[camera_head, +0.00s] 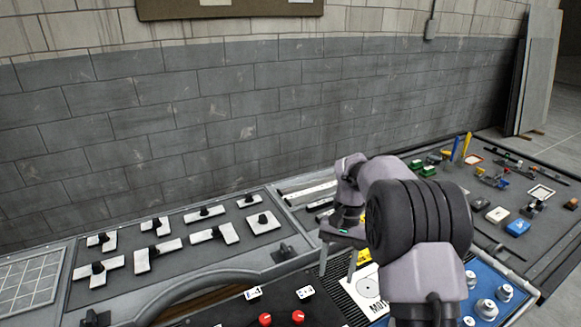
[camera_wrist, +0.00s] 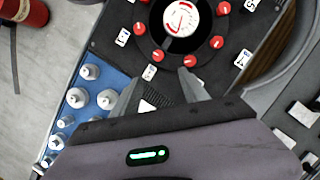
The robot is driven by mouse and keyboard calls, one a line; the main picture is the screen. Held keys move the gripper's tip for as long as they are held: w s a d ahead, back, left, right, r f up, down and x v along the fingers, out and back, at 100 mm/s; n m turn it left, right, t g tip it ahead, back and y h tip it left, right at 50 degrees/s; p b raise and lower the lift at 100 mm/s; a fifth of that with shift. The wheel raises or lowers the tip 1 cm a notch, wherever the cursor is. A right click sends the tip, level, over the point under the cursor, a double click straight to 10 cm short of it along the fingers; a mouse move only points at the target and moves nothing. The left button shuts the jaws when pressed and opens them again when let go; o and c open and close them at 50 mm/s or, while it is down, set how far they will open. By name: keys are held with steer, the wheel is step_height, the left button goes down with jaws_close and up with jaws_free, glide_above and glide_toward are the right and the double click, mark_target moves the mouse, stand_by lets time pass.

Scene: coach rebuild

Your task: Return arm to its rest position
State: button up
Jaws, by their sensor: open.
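My gripper (camera_head: 337,262) is at the end of my grey arm, which reaches over the bench in the head view. Its two fingers point down, apart and empty, above the black panel near the white label plate (camera_head: 368,284). In the wrist view my gripper (camera_wrist: 162,82) also shows open, with nothing between the fingertips. Beyond them is a black round panel with a white dial (camera_wrist: 181,17) and red knobs (camera_wrist: 190,61). My arm hides part of the bench in the head view.
A tray with several metal pieces with black knobs (camera_head: 212,236) lies left. A blue plate with silver knobs (camera_head: 486,309) is at lower right. Small coloured parts (camera_head: 492,180) lie on the right board. A red cylinder (camera_wrist: 24,12) stands on the floor. A block wall (camera_head: 200,110) stands behind.

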steer(key=s+a+r+t+b, duration=0.2)
steer(key=s+r+t, duration=0.1)
steer(key=s+r, duration=0.3)
steer(key=s+a+r+t+b, duration=0.25)
steer(key=s+r, duration=0.25)
steer(key=s, duration=0.3)
steer(key=s+a+f+t+b, duration=0.1)
steer(key=s+f+t+b, duration=0.2)
steer(key=s, duration=0.9)
steer(key=shift+s+a+f+t, duration=0.3)
steer(key=shift+f+t, duration=0.05)
steer(key=shift+f, duration=0.2)
